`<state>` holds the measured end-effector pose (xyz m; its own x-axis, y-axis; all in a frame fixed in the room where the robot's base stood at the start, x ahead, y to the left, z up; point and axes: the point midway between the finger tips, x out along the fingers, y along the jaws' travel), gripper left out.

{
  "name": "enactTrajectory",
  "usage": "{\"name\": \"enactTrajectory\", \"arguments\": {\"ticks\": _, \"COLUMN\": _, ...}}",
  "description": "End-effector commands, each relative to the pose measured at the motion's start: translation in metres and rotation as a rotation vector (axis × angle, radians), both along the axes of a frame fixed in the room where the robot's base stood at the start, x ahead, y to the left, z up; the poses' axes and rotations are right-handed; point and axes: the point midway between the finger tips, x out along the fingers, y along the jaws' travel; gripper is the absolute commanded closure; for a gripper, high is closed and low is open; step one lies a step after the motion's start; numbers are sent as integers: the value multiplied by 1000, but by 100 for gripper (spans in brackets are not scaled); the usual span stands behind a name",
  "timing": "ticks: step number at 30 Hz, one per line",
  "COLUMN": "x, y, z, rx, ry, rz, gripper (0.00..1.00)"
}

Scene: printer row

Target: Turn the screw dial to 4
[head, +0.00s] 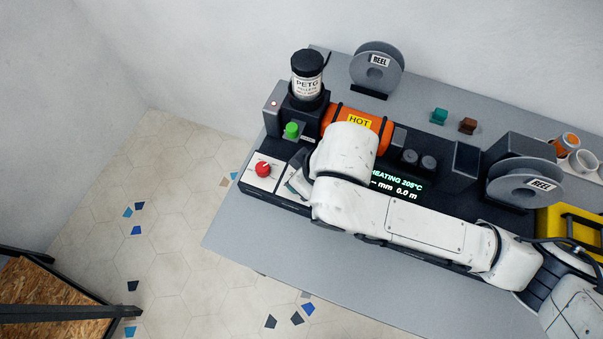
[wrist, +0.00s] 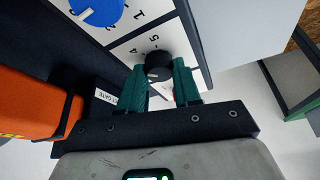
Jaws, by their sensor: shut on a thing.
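A black round dial (wrist: 157,66) sits on a white panel (wrist: 133,47) in the wrist view, with printed digits beside it, among them a 4 and a 5. My gripper (wrist: 160,80) has its two green fingers on either side of this dial and is shut on it. The dial's pointer is not clear, so its setting cannot be read. A blue dial (wrist: 97,10) with its own digits is at the top, clear of the fingers. In the head view my arm hides the held dial.
The head view shows a red knob (head: 263,169) on a white plate, a green button (head: 291,130), an orange barrel marked HOT (head: 357,122) and a display reading HEATING 208°C (head: 397,183). A PETG hopper (head: 307,75) stands behind. The grey tabletop (head: 290,245) in front is clear.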

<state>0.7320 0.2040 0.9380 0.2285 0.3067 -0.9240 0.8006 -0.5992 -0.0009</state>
Motion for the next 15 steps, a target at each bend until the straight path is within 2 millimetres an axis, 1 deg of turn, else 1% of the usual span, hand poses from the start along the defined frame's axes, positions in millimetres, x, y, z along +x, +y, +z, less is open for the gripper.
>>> {"name": "enactTrajectory", "arguments": {"ticks": 6, "x": -1, "y": 1, "z": 0, "rx": 2, "ry": 2, "rz": -132, "gripper": 98}}
{"name": "enactTrajectory", "arguments": {"ticks": 15, "x": -1, "y": 1, "z": 0, "rx": 0, "ry": 0, "rz": -219, "gripper": 98}}
